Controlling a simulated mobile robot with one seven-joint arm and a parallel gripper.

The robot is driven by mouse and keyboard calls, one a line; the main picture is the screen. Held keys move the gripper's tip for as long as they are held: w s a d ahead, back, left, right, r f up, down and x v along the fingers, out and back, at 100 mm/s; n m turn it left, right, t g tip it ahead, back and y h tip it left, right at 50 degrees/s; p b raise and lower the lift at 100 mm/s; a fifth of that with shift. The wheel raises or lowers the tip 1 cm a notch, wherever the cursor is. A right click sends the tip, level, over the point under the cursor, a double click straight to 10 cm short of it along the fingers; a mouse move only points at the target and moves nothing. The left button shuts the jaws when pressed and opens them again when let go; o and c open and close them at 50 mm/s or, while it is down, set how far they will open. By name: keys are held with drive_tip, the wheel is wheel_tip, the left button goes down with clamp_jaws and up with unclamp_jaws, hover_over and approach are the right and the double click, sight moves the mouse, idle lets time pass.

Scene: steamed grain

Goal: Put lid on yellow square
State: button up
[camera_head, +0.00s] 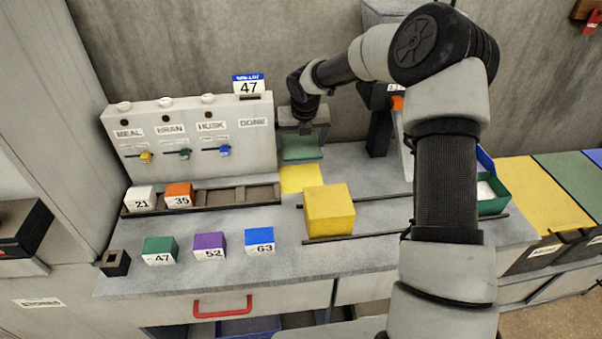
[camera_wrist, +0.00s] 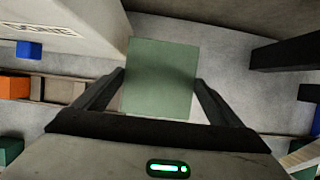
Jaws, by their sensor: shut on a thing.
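The lid, a flat green square piece (camera_head: 301,148), is held by my gripper (camera_head: 303,132). In the wrist view the lid (camera_wrist: 160,76) lies between the two fingers, which are shut on its sides. The yellow square (camera_head: 300,179) is a flat patch on the grey counter, just in front of the lid in the head view. It is bare where it shows. I cannot tell how high the lid is above the counter. The yellow square does not show in the wrist view.
A white panel (camera_head: 190,135) with labels and small levers stands to the left. A yellow box (camera_head: 329,211) sits on rails (camera_head: 375,198) in front of the yellow square. Several coloured numbered blocks, including a blue one (camera_head: 260,241), sit at the front left.

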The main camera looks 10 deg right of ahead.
sight(303, 155)
wheel_tip(303, 155, down, 12)
drive_tip(key=shift+f+b, duration=0.1)
drive_tip(key=shift+b, duration=0.35)
drive_tip(key=o, duration=0.9)
drive_tip(key=p+v, duration=0.1)
drive_tip(key=v, duration=1.1)
